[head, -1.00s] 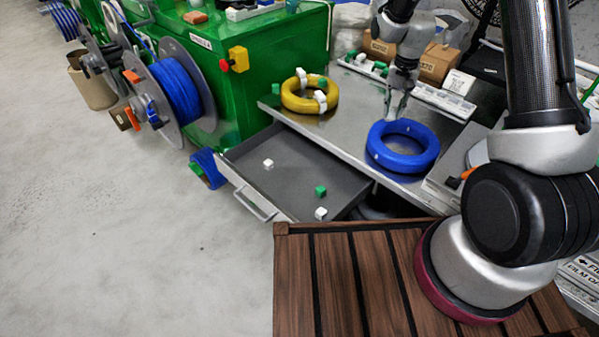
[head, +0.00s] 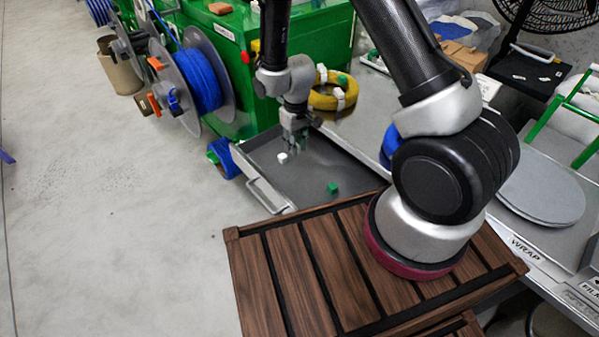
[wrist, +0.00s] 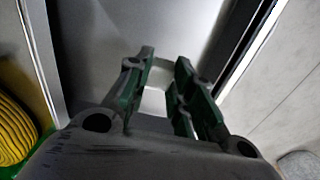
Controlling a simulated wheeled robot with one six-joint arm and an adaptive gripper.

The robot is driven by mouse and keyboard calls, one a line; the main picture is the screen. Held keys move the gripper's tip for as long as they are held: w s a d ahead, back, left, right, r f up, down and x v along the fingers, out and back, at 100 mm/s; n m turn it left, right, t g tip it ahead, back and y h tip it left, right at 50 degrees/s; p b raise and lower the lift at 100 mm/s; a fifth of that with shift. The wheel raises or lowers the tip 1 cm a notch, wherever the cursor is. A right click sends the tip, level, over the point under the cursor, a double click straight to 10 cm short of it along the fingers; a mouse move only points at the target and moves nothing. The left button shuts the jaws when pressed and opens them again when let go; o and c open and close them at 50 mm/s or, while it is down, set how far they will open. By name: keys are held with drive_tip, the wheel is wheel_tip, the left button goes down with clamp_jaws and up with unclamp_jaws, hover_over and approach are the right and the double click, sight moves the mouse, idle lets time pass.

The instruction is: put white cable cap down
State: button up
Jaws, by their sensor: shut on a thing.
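My gripper (head: 294,147) is over the open grey drawer (head: 325,160), pointing down. In the wrist view my gripper (wrist: 165,78) is shut on a pale block, the white cable cap (wrist: 156,74), between its green-padded fingers. In the head view the held cap cannot be made out clearly. Another white cap (head: 282,158) shows in the drawer's left part, close to the fingertips in the picture. A green cap (head: 333,187) lies in the drawer toward the front right. How high my gripper is above the drawer floor is hard to tell.
The yellow cable ring (head: 334,92) with caps on it lies on the metal bench behind the drawer. The blue cable ring (head: 390,140) is mostly hidden behind my arm. A green cabinet (head: 240,28) stands behind. A slatted wooden top (head: 290,270) is in front.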

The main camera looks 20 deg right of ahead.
wheel_tip(320, 180, down, 10)
drive_tip(key=shift+w, duration=0.15)
idle(0.3)
drive_tip(key=o, duration=1)
drive_tip(key=shift+f, duration=0.1)
drive_tip(key=shift+c, duration=0.2)
